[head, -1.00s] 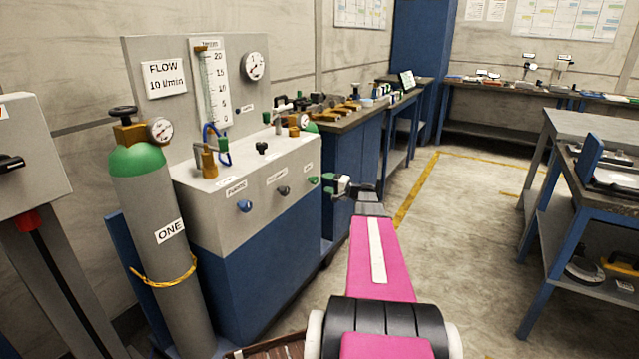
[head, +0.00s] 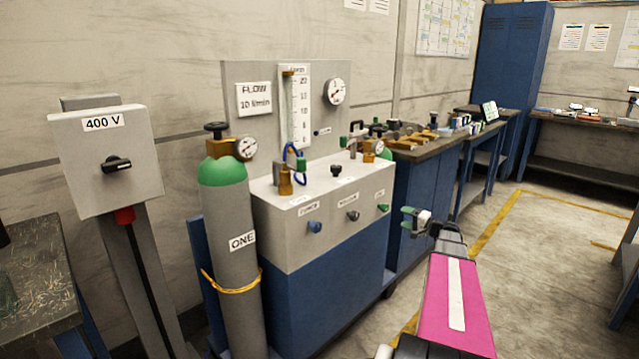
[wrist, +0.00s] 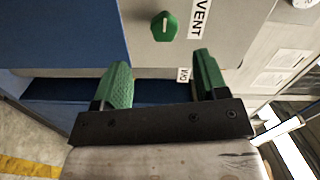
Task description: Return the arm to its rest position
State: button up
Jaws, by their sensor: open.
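My pink arm reaches forward in the head view, with my gripper (head: 410,221) at its end, just right of the grey and blue gas panel cabinet (head: 330,300). In the wrist view my gripper (wrist: 160,85) has its two green fingers apart with nothing between them. A green knob (wrist: 165,26) beside a VENT label lies beyond the fingertips, apart from them. The green knob also shows on the cabinet front in the head view (head: 383,208).
A gas cylinder (head: 235,270) marked ONE stands left of the cabinet. A 400 V switch box (head: 105,160) is on a post further left. A workbench (head: 420,150) with fittings runs behind the cabinet. The floor (head: 540,270) on the right is clear.

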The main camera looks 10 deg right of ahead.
jog(key=s+a+f+n+g+h, duration=0.1)
jog(key=s+a+f+g, duration=0.2)
jog(key=a, duration=0.4)
jog(key=s+a+f+n+g+h, duration=0.1)
jog(key=s+a+f+n+g, duration=0.2)
jog(key=a, duration=0.4)
jog(key=s+a+f+g, duration=0.3)
jog(key=s+a, duration=0.1)
jog(key=a, duration=0.4)
jog(key=s+a+f+n+g+h, duration=0.2)
jog(key=s+a+h, duration=0.1)
jog(key=s, duration=0.4)
jog(key=s+a+f+n+g+h, duration=0.2)
jog(key=s+a+h, duration=0.2)
jog(key=s+h, duration=0.2)
jog(key=shift+s+a+f+g, duration=0.15)
jog(key=shift+s+a+g, duration=0.2)
jog(key=shift+s, duration=0.8)
